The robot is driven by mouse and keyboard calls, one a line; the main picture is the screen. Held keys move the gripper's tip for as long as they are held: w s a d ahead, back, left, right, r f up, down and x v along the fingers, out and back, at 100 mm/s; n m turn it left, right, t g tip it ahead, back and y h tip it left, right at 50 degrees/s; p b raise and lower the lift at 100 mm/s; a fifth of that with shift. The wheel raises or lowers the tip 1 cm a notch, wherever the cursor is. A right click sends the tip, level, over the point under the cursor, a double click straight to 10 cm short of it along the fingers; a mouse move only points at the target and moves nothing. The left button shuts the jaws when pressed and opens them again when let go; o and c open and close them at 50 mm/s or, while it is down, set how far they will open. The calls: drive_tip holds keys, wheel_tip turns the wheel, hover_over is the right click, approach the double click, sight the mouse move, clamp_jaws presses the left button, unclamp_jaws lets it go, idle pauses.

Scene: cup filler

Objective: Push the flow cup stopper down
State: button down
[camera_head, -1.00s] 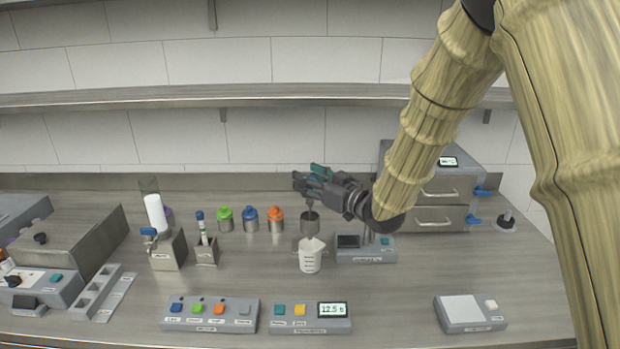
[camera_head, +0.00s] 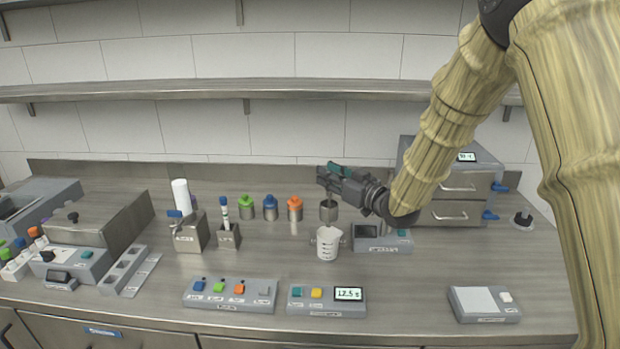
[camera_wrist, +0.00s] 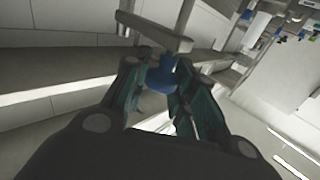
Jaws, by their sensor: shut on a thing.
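In the wrist view, my gripper's teal fingers (camera_wrist: 160,78) are shut on a blue piece (camera_wrist: 161,74), which looks like the stopper's knob. A grey bar and rod (camera_wrist: 155,32) lie just beyond it. The cup's inside and the stopper's lower end are hidden.
A small device (camera_head: 382,238) stands right of the beaker. Several colored-lid pots (camera_head: 270,208) stand left of the cup. A drawer unit (camera_head: 450,190) is behind my arm. Button panels (camera_head: 230,294) line the front. The counter between panels and beaker is clear.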

drive_tip(key=shift+d+f, duration=0.15)
drive_tip(key=shift+f, duration=0.25)
drive_tip(key=c, duration=1.2)
unclamp_jaws()
drive_tip(key=shift+f, duration=0.1)
drive_tip(key=shift+s, duration=0.1)
drive_tip(key=v, duration=1.1)
drive_tip(key=shift+s+d, duration=0.2)
drive_tip(key=shift+s, duration=0.15)
